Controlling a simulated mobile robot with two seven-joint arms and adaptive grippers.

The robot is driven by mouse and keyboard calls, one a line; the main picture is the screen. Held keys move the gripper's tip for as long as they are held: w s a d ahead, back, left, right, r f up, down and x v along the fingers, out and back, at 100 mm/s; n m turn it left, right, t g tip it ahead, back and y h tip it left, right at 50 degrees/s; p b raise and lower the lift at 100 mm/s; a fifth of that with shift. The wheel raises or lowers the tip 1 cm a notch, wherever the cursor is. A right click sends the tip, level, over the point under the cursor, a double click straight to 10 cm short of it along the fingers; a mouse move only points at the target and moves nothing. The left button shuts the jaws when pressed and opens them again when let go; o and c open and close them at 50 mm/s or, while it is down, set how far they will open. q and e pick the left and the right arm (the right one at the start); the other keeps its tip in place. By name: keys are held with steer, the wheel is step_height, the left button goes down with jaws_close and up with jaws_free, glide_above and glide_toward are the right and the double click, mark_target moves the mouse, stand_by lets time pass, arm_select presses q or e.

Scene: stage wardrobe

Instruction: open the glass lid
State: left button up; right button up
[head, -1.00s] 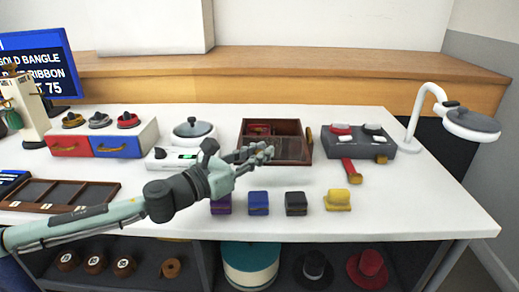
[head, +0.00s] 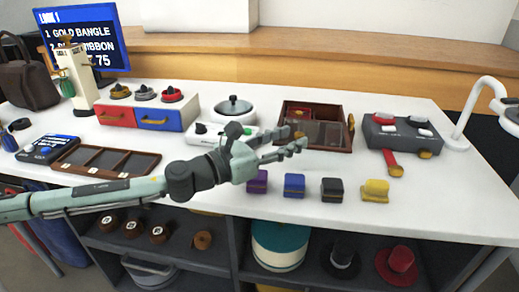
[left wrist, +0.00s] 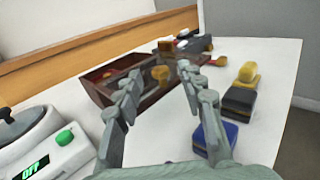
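A dark wooden box (head: 342,110) stands on the white counter, with a glassy pane (head: 325,133) over its front part in the head view. The left part of the box shows a red inside. A gold piece (head: 350,123) is at its right side. My left gripper (head: 298,140) is in front of the box's near left edge, its fingers apart with nothing between them. In the left wrist view the box (left wrist: 95,88) lies beyond the spread fingers, which hide part of it. I cannot tell whether a finger touches the box. My right gripper is not in view.
Several small coloured boxes, including a blue one (head: 294,185) and a yellow one (head: 375,190), stand near the front edge. A white device with a round pan (head: 233,107) is left of the box. A grey stand (head: 398,131) with a red handle is right of it.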

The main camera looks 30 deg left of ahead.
arm_select(q)
steer(key=v, duration=0.6)
steer(key=shift+s, duration=0.35)
steer(key=shift+v, duration=0.9)
steer(key=shift+w+a, duration=0.1)
